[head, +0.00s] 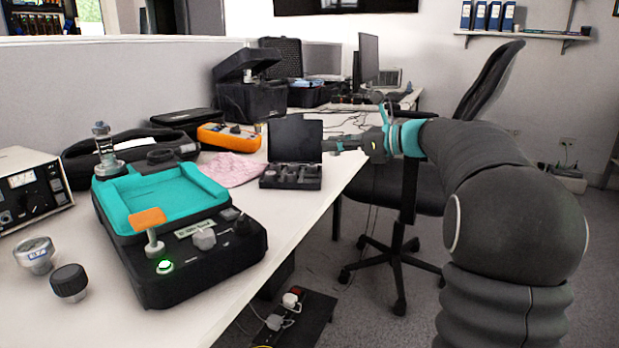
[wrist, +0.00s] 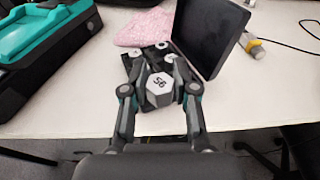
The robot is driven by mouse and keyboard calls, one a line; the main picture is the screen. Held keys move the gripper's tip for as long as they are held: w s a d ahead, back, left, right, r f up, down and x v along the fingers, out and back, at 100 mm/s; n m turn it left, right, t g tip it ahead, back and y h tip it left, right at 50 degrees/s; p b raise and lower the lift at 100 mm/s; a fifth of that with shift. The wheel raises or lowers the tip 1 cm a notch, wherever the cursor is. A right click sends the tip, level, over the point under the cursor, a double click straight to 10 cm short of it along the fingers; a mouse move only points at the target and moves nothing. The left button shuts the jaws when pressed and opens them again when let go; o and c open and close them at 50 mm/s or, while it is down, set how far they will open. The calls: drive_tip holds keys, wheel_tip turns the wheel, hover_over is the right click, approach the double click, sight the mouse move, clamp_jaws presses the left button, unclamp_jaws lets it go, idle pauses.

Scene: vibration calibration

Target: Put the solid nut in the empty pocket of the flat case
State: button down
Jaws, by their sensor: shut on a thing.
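The flat case (head: 291,183) lies open on the desk in the head view, its dark lid standing up behind a base with several fittings in it. It also shows in the wrist view, with its lid (wrist: 209,36) upright on the right. My gripper (head: 335,147) is at the right of the case in the head view. In the wrist view my gripper (wrist: 159,85) is shut on a pale hexagonal nut (wrist: 158,87) marked with dark characters. The nut appears in front of the case base and covers part of it. The empty pocket cannot be made out.
A teal and black calibrator (head: 180,225) with an orange lever stands left of the case. A pink cloth (head: 232,169) lies beside the case. An orange meter (head: 229,137) and black cases are farther back. The desk's edge runs close by the case, with a chair beyond.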

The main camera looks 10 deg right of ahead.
drive_tip(key=a+f, duration=0.1)
drive_tip(key=w+a+f, duration=0.1)
drive_tip(key=a, duration=0.1)
drive_tip(key=w+a+f+b, duration=0.1)
drive_tip(key=a, duration=0.1)
drive_tip(key=shift+w+a+f, duration=0.15)
drive_tip(key=shift+a+f, duration=0.05)
drive_tip(key=shift+f, duration=0.05)
drive_tip(key=shift+f+b, duration=0.5)
drive_tip(key=shift+f, duration=1.5)
drive_tip(key=shift+f, duration=0.15)
drive_tip(key=c, duration=1.2)
unclamp_jaws()
drive_tip(key=shift+d+r, duration=0.2)
drive_tip(key=p+v, duration=0.1)
drive_tip(key=v, duration=1)
drive_tip(key=shift+s+d, duration=0.15)
drive_tip(key=shift+s, duration=0.15)
